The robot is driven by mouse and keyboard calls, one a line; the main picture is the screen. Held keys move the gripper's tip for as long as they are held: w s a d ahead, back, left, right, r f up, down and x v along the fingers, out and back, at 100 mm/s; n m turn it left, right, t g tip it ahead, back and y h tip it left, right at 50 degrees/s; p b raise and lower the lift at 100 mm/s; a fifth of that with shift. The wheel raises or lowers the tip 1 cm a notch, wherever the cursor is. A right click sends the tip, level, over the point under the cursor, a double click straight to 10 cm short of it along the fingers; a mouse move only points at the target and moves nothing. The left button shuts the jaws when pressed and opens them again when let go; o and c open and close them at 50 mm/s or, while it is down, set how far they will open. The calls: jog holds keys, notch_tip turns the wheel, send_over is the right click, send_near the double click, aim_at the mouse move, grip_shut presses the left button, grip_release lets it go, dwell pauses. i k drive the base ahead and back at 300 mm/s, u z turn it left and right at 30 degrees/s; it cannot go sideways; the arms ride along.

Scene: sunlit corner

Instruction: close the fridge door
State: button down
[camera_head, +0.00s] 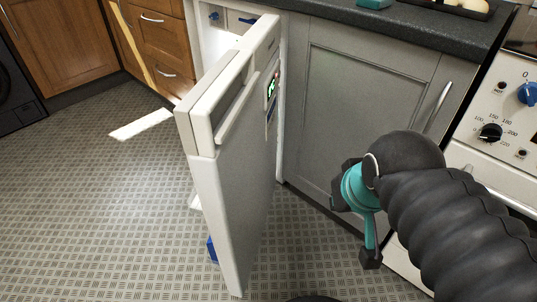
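The fridge door (237,170) is white and stands wide open, swung out from the fridge into the room. Part of the white fridge interior (215,38) shows behind the door's top edge, with small blue parts inside. My gripper (352,230) is teal with dark fingertips, at the end of my black ribbed arm. It is to the right of the door, in front of the grey cabinet, and apart from the door. Its two fingers are spread apart with nothing between them.
A grey cabinet (350,110) under a dark worktop (420,28) is right of the fridge. A white oven (500,115) with knobs stands at the far right. Wooden drawers (160,40) are at the back left. The patterned floor (90,210) left of the door is clear.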

aim_at(227, 126)
jog(key=z, duration=0.9)
jog(key=k, duration=0.9)
jog(key=u, duration=1.65)
